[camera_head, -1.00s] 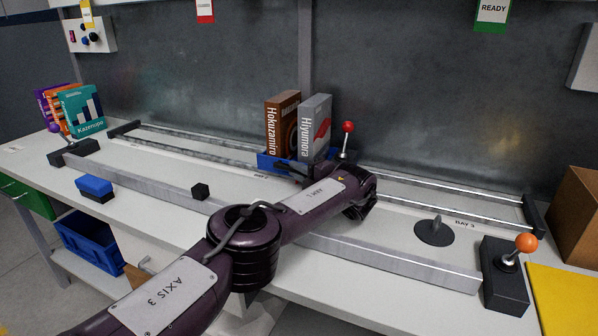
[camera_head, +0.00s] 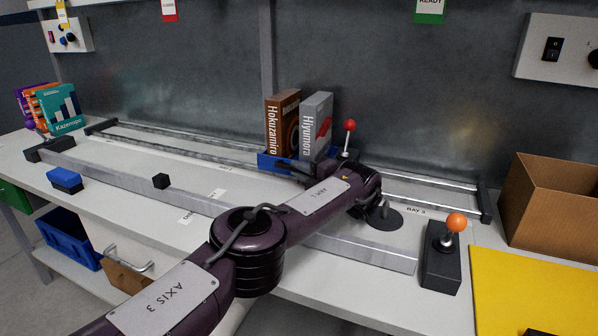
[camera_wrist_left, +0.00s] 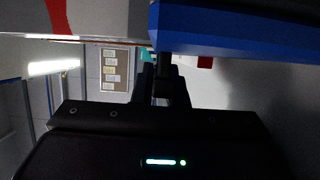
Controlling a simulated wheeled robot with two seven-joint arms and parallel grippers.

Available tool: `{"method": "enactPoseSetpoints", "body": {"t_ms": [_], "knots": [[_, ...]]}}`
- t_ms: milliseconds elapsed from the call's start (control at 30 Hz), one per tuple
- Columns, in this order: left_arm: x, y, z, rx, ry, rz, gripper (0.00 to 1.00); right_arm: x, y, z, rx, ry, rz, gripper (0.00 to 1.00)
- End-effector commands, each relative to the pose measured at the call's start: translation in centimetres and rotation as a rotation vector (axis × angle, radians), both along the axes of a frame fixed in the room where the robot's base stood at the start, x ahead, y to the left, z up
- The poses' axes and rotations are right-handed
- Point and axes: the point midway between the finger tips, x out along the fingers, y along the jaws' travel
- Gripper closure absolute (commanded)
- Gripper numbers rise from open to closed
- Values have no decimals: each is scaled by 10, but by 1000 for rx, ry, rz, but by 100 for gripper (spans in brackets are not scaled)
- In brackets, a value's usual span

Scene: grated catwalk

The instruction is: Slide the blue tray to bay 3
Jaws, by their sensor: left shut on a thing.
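The blue tray (camera_head: 266,160) sits on two metal rails (camera_head: 175,146). It carries an upright brown box (camera_head: 282,122) and a grey box (camera_head: 316,126). A red ball knob (camera_head: 349,125) stands at its right end. The bay 3 label (camera_head: 416,210) is to the right, in front of the rails. My left gripper (camera_head: 299,171) is at the tray's front side, its fingertips mostly hidden by my arm. In the left wrist view the gripper (camera_wrist_left: 164,92) is shut on a dark handle beside the tray's blue edge (camera_wrist_left: 240,38). My right gripper is out of view.
A dark round base with a hook (camera_head: 383,217) stands right of my forearm, close to it in the picture. An orange-knobbed lever box (camera_head: 441,268) and a cardboard box (camera_head: 555,205) are further right. A grey front bar (camera_head: 350,250) passes under my arm.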

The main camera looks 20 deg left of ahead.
Motion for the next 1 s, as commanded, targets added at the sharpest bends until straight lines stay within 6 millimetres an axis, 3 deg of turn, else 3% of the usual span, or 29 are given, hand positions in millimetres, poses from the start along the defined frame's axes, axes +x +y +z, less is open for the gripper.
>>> {"method": "enactPoseSetpoints", "body": {"t_ms": [367,400,533,833,1000], "knots": [[0,-2,-2,-2,5,-3,100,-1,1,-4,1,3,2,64],[0,-2,-2,-2,5,-3,82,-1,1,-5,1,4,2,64],[0,-1,-2,-1,4,-2,65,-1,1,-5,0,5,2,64],[-1,-2,0,0,1,-1,65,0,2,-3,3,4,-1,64],[-9,-21,0,-2,3,-3,65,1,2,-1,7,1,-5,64]]}}
